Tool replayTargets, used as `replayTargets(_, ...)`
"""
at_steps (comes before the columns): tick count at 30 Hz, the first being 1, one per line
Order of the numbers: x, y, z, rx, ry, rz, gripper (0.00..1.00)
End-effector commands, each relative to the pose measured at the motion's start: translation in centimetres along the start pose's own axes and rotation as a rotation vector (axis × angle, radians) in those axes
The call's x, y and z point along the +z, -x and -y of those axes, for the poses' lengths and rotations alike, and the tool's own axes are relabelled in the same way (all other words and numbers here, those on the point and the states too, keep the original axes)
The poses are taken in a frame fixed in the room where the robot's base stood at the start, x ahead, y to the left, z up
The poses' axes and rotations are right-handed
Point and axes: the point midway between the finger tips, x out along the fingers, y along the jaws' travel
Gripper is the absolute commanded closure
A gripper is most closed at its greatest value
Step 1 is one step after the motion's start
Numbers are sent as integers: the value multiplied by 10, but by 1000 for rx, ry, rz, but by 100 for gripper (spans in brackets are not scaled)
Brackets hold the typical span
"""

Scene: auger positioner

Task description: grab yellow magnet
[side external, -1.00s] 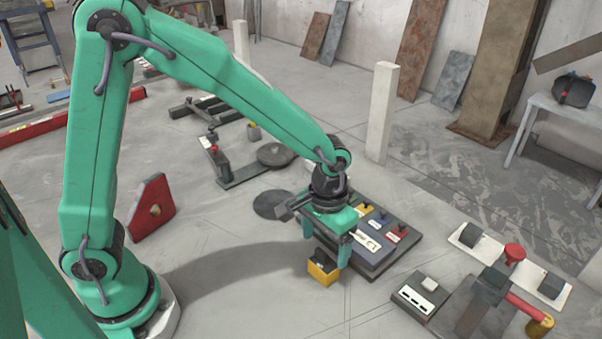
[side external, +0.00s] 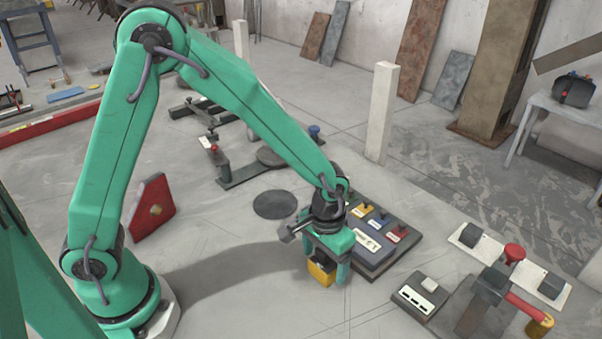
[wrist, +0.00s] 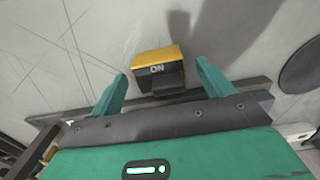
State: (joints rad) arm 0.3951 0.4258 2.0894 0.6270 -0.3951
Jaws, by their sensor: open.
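The yellow magnet (side external: 321,274) is a small yellow block with a dark part on top, standing on the grey floor in front of the dark panel board. In the wrist view the magnet (wrist: 160,55) shows the letters "ON" and sits between and just beyond my two green fingertips. My gripper (side external: 327,270) points down over the magnet, with one finger on each side. It is open in the wrist view (wrist: 161,70), with a gap between each finger and the block. The magnet's far side is hidden.
A dark board (side external: 385,240) with coloured switches stands close behind the gripper. A box with slots (side external: 420,294) and a red-handled fixture (side external: 513,253) are to the right. A red wedge-shaped block (side external: 152,208) stands left. Bare floor lies in front.

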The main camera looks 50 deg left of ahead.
Motion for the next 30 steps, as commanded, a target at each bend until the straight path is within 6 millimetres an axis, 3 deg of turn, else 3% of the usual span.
replayTargets(8, 0, -23, 0, 0, 0, 1, 20)
replayTargets(24, 0, -24, 0, 0, 0, -1, 20)
replayTargets(30, 0, -24, 0, 0, 0, -1, 57)
